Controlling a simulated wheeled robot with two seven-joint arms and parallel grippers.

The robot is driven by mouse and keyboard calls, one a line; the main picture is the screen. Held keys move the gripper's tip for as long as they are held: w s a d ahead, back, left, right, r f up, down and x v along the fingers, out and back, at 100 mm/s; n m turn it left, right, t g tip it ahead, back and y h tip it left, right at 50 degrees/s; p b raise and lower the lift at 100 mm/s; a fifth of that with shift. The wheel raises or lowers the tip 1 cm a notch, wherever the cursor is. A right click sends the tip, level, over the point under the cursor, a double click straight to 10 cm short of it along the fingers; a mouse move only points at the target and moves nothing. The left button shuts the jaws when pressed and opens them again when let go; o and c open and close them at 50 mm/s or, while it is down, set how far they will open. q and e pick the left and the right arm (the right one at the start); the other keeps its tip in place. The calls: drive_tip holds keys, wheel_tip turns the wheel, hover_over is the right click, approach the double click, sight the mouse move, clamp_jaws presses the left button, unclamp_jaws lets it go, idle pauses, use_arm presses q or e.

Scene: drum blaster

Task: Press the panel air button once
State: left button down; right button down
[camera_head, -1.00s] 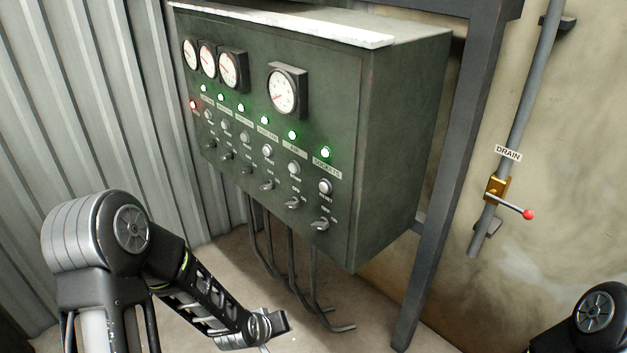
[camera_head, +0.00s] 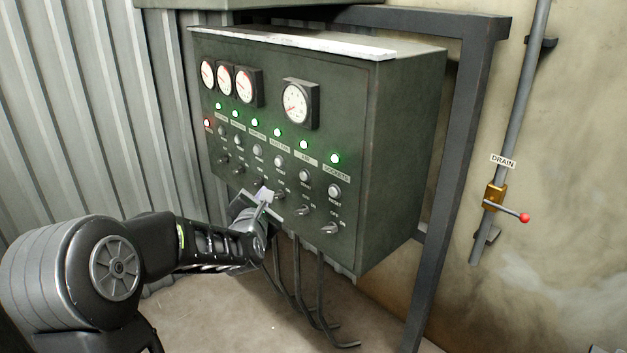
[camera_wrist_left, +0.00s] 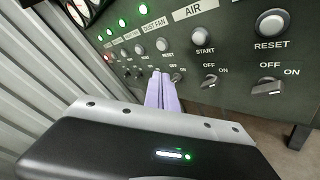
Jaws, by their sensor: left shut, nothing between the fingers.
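The panel is a dark green box with columns of lamps, round buttons and toggle switches. The air button (camera_head: 305,175) is a round pale button under the AIR label and its green lamp. In the left wrist view the air button (camera_wrist_left: 203,35) has START written below it. My left gripper (camera_head: 265,194) is shut and empty, with its pale fingers pointing at the panel's lower part. Its fingertips (camera_wrist_left: 162,76) are below and left of the air button, by the dust fan column's switch. Whether they touch the panel I cannot tell. My right gripper is out of view.
The sockets column's reset button (camera_head: 334,191) is right of the air button. The air switch (camera_head: 302,211) sits below it. Gauges (camera_head: 297,103) line the panel top. Conduits (camera_head: 297,285) hang beneath. A drain valve (camera_head: 495,197) is on the wall at right.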

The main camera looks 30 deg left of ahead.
sight(304, 176)
use_arm(q)
drive_tip(key=shift+n, duration=0.4)
drive_tip(key=shift+w, duration=0.15)
drive_tip(key=w+d+p, duration=0.2)
drive_tip(key=w+p, duration=0.1)
drive_tip(key=w, duration=0.5)
drive_tip(key=shift+d, duration=0.3)
drive_tip(key=shift+w, duration=0.1)
idle(1.7)
